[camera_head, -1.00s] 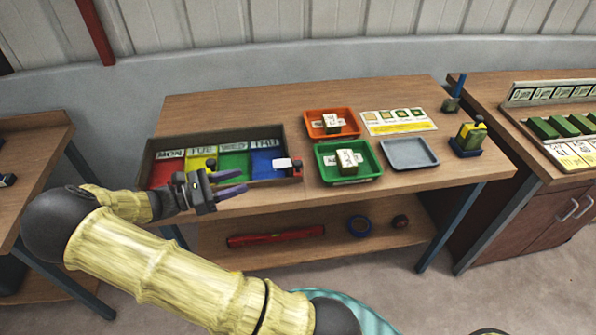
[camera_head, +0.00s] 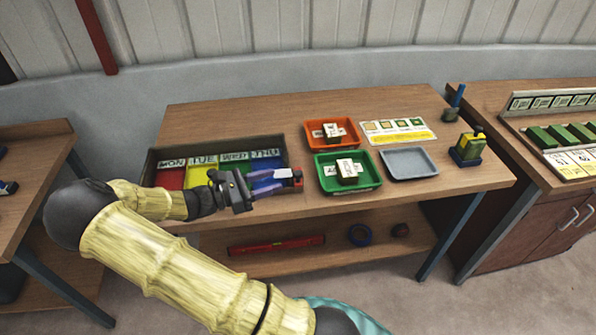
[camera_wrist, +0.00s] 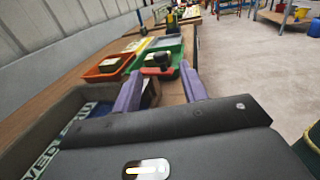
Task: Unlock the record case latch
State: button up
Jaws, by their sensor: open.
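The record case (camera_head: 152,160) is a dark-rimmed box on the table, with red, yellow, green and blue compartments labelled MON to THU. A small red and black piece, which looks like its latch (camera_head: 297,178), sits at its front right corner. In the wrist view a dark knob on a red base (camera_wrist: 161,62), seemingly the same latch, shows just beyond and between my fingertips. My gripper (camera_head: 276,181) is open, its two purple fingers pointing right at the latch along the case's front edge. It also shows in the wrist view (camera_wrist: 158,80). I cannot tell whether the fingers touch the latch.
Right of the case stand an orange tray (camera_head: 309,126) and a green tray (camera_head: 372,182), each holding a block, and a grey tray (camera_head: 410,163). A printed card (camera_head: 398,130) lies behind. A red level (camera_head: 275,245) and a blue tape roll (camera_head: 360,235) lie on the lower shelf.

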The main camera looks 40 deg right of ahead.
aim_at(298, 173)
jog(key=x, duration=0.8)
jog(key=shift+d+p, duration=0.3)
jog(key=shift+p, duration=0.05)
jog(key=shift+s, duration=0.1)
grip_shut()
